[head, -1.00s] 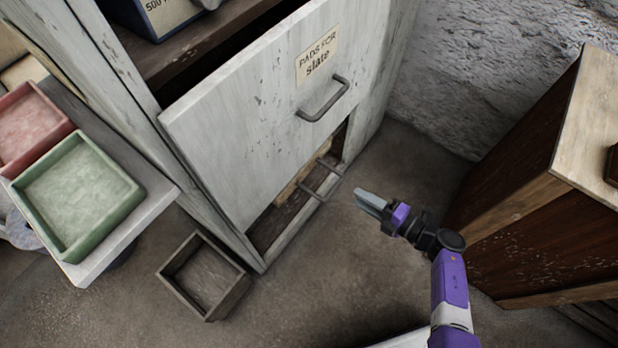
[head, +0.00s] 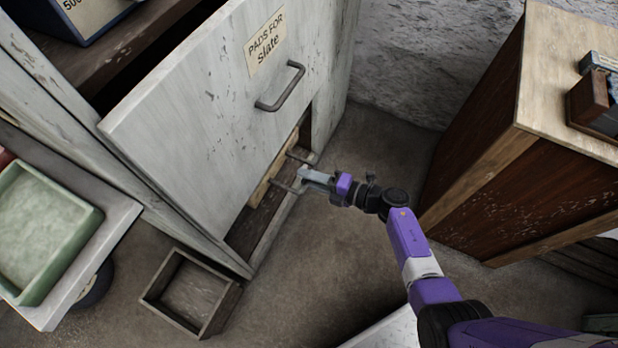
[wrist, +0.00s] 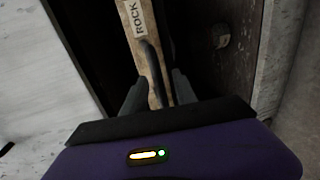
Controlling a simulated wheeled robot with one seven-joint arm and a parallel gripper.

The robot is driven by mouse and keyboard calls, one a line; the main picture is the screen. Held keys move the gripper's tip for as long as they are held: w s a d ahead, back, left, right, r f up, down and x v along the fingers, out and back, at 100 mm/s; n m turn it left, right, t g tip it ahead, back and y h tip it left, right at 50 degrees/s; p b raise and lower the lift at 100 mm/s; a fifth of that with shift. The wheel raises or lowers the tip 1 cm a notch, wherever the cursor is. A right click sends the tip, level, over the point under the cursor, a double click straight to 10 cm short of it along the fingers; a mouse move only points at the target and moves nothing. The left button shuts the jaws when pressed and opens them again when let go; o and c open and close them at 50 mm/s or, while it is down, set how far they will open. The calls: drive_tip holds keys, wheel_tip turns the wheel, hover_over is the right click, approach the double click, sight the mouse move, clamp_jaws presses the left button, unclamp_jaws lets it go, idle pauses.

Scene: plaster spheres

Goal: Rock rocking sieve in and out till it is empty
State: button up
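The rocking sieve shows as a pale wooden bar (head: 272,165) low in the opening of the grey cabinet, with a dark handle (head: 288,186) sticking out. In the wrist view the bar (wrist: 146,50) carries a label reading "ROCK", and the dark handle (wrist: 152,72) runs along it. My gripper (head: 304,178) is at the handle's outer end. In the wrist view its two fingers (wrist: 158,92) stand apart, one on each side of the handle, so it looks open. Contact with the handle cannot be told. The sieve's inside and any contents are hidden.
A grey panel with a handle (head: 281,88), labelled "PADS FOR Slate", slopes above the opening. An open wooden box (head: 168,312) stands on the floor at the cabinet's foot. A dark wooden cabinet (head: 490,180) stands right. A green tray (head: 85,235) sits on a left shelf. Floor between is clear.

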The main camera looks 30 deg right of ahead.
clamp_jaws()
idle(1.4)
